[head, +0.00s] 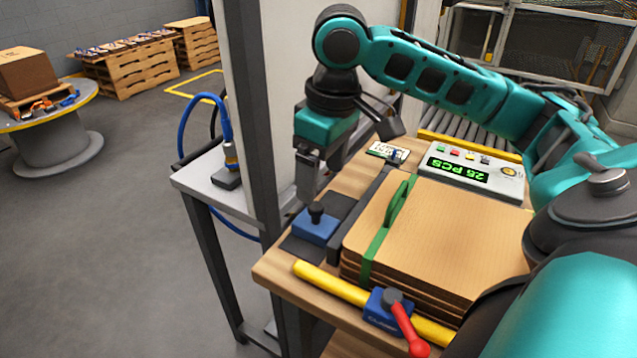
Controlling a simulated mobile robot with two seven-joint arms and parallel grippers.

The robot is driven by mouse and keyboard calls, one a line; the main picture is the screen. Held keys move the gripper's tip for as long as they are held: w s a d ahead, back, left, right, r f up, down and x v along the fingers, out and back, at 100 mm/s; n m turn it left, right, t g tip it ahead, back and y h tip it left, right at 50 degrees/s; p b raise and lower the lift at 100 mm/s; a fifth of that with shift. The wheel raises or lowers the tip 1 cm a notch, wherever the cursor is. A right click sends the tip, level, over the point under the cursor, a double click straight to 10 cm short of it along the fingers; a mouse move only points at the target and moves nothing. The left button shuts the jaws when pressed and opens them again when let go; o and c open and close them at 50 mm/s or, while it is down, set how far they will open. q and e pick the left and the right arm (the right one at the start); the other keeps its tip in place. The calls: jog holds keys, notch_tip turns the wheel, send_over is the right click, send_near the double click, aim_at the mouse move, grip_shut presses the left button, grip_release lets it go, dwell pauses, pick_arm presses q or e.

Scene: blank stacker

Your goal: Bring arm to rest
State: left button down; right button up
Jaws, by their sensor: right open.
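My right arm, teal and black, comes in from the right and bends over the workbench (268,268). Its right gripper (308,192) points down at the bench's left side, just above and behind a blue block with a black knob (316,226). The gripper is open, and I see nothing between its fingers. Whether it touches anything below cannot be told. A stack of flat cardboard blanks (450,232) with a green strap (385,228) lies to the right of the gripper. My left gripper is not in view.
A control box (470,172) reading "25 PCS" stands behind the stack. A blue clamp with a red handle (398,318) sits on a yellow bar (330,284) at the front. A dark post (252,110) rises close left of the gripper. Open floor (100,250) lies at left.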

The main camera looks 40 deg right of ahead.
jog(key=shift+s+r, duration=0.1)
jog(key=shift+r, duration=0.85)
jog(key=shift+r, duration=0.1)
